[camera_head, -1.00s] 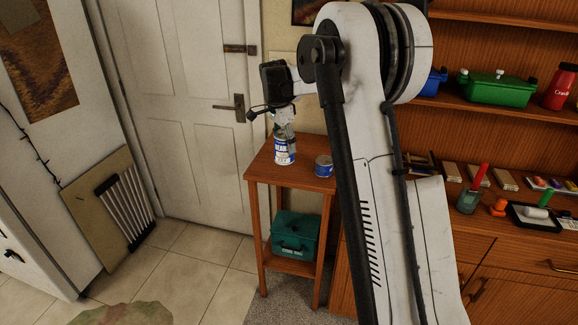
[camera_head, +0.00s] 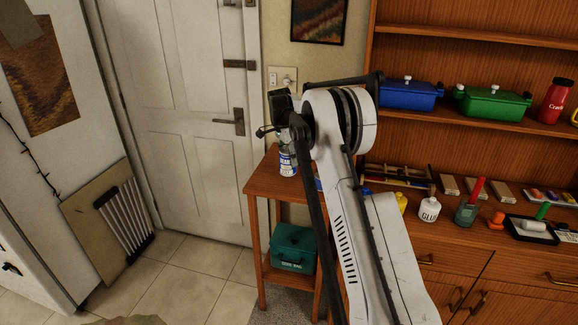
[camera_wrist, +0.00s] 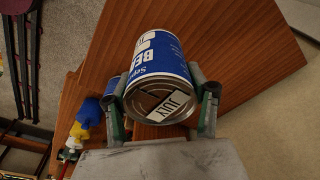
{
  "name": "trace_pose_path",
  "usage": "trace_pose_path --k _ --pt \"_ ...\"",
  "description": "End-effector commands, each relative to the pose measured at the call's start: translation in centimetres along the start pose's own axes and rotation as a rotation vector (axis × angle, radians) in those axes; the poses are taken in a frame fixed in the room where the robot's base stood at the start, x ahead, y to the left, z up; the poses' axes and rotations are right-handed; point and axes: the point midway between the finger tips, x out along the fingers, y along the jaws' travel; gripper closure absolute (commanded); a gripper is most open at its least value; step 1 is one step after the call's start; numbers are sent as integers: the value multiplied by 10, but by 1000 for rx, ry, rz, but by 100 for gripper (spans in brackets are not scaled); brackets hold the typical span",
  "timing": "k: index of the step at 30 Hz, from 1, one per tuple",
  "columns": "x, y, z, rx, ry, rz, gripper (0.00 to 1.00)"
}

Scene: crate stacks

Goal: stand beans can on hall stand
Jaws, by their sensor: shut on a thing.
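The beans can (camera_head: 288,163) has a blue and white label and shows over the left part of the hall stand's top. The hall stand (camera_head: 266,184) is a small wooden table with a lower shelf. My gripper (camera_head: 288,146) is above the can, partly hidden by my arm. In the wrist view my gripper (camera_wrist: 160,94) is shut on the can (camera_wrist: 160,58), with one finger on each side. The can's lid, marked "JULY", faces the camera. Bare stand top (camera_wrist: 235,50) lies behind it. I cannot tell whether the can's base touches the wood.
A second blue can (camera_head: 318,184) on the stand is mostly hidden by my arm. The door (camera_head: 185,110) is behind, and a wooden cabinet (camera_head: 420,45) with pots and craft items is at right.

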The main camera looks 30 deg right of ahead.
Motion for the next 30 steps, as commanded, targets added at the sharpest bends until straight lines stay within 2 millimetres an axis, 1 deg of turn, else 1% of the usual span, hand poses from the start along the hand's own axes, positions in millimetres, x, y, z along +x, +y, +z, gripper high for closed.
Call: trace_pose_path --k 5,8,12,15,26,27,30 --pt "5 -3 -1 -1 0 0 90" --pt "14 -3 0 -1 0 0 90" --pt "33 -3 3 -1 0 0 90" --pt "40 -2 4 -1 0 0 90" --pt "46 -2 5 -1 0 0 90" --pt "45 -2 5 -1 0 0 42" --pt "44 -2 5 -1 0 0 29"
